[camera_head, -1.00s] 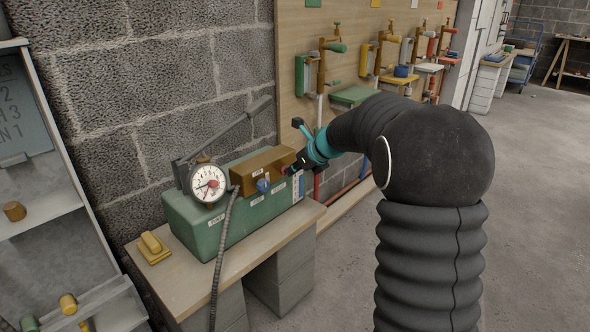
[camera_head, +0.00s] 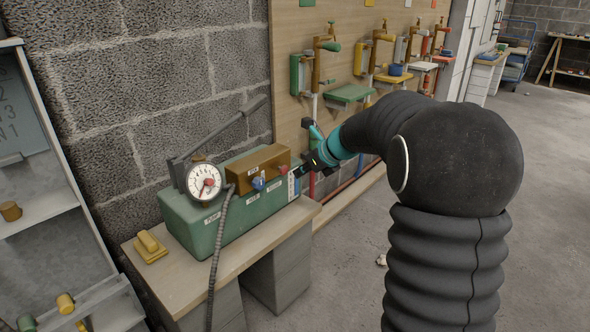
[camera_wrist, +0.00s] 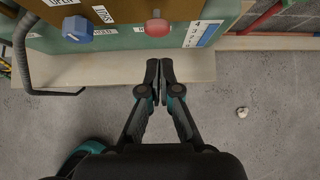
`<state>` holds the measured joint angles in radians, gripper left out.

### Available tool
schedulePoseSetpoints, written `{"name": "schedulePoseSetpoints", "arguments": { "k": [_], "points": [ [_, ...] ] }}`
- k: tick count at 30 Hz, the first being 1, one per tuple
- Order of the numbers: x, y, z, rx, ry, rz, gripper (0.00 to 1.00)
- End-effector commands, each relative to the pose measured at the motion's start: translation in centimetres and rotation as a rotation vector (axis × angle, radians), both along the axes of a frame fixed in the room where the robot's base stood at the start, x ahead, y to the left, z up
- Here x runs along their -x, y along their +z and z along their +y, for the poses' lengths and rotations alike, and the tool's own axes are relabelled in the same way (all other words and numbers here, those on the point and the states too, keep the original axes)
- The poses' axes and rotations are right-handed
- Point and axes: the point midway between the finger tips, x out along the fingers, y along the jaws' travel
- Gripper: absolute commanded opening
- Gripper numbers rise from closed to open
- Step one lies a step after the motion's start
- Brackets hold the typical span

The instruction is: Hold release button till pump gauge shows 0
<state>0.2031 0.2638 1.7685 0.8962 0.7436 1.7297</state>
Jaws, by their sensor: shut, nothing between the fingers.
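The green pump (camera_head: 225,215) sits on a small wooden bench, with a brown block (camera_head: 262,168) on top. The round white pump gauge (camera_head: 204,181) faces me at its left end; its needle is too small to read surely. The red button (camera_head: 282,169) is on the brown block's front, right of a blue knob (camera_head: 258,184). In the wrist view the red button (camera_wrist: 157,25) shows uncovered, ahead of the fingertips. My gripper (camera_wrist: 159,68) is shut and empty, apart from the button. In the head view my gripper (camera_head: 297,173) is at the pump's right end.
A yellow block (camera_head: 150,247) lies on the bench (camera_head: 180,280), left of the pump. A dark hose (camera_head: 217,245) hangs down the pump's front. A shelf (camera_head: 45,210) stands at left. Wall-mounted coloured devices (camera_head: 348,93) are behind my arm. A small pale scrap (camera_wrist: 242,112) lies on the floor.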

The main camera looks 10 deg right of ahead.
Motion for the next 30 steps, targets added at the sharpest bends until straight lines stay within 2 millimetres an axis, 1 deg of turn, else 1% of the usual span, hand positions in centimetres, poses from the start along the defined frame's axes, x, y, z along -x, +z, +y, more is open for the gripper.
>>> {"name": "schedulePoseSetpoints", "arguments": {
  "k": [1,3,7,12,18,30],
  "points": [
    [0.6,1.3,-0.4,0.002,-0.001,-0.006,0.0],
    [1.5,2.3,-1.4,0.002,-0.004,-0.005,0.0],
    [3.0,4.0,-2.8,0.002,-0.01,-0.004,0.0],
    [4.3,5.6,-3.8,0.002,-0.008,-0.002,0.0],
    [5.0,6.3,-4.1,0.002,-0.006,0.0,0.0],
    [5.1,6.3,-4.0,0.013,0.01,-0.008,0.0]
  ]
}}
